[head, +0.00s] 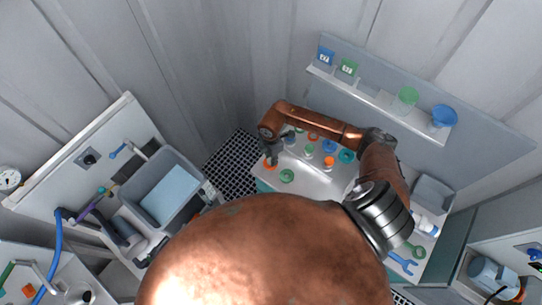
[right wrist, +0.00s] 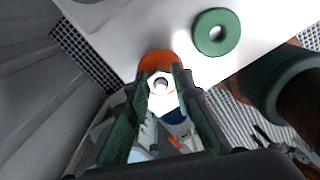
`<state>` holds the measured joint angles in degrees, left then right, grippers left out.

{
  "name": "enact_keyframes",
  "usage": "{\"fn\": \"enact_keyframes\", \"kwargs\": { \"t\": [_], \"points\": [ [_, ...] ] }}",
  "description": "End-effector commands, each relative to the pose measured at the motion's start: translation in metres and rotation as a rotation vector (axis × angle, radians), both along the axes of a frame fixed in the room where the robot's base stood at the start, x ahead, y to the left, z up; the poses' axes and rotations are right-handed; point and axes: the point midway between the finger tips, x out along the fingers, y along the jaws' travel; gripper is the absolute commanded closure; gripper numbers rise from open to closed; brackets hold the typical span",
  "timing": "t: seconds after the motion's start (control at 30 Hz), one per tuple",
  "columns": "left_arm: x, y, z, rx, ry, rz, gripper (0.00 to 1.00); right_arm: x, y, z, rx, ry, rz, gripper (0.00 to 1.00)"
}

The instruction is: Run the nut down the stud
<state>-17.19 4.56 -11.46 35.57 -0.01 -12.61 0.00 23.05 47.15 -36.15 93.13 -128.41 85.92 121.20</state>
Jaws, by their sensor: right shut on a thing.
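In the right wrist view, an orange ring (right wrist: 153,60) lies at the edge of the white bench top. Whether a stud shows in that centre I cannot tell. In the head view my right gripper (head: 271,157) reaches down at the bench's left end, over the orange ring (head: 269,167). The fingers hide the nut there. My left gripper is not in view.
A green ring (head: 287,176) lies close by on the bench; it also shows in the right wrist view (right wrist: 217,32). Several coloured rings and small vessels stand behind it. A wall shelf (head: 384,101) holds green and blue items. A grey basin (head: 152,167) stands at left, past dark floor grating (head: 233,165).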

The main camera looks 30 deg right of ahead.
Motion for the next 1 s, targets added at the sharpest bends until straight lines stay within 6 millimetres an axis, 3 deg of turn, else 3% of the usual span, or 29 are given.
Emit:
{"fn": "enact_keyframes", "kwargs": {
  "t": [0.8, 1.0],
  "points": [
    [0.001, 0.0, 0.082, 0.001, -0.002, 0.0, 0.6, 0.006, 0.001, 0.007, 0.006, -0.012, -0.978, 1.0],
    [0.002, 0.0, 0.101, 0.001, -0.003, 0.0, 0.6, 0.008, 0.002, 0.007, 0.009, -0.013, -1.128, 1.0]
  ]
}}
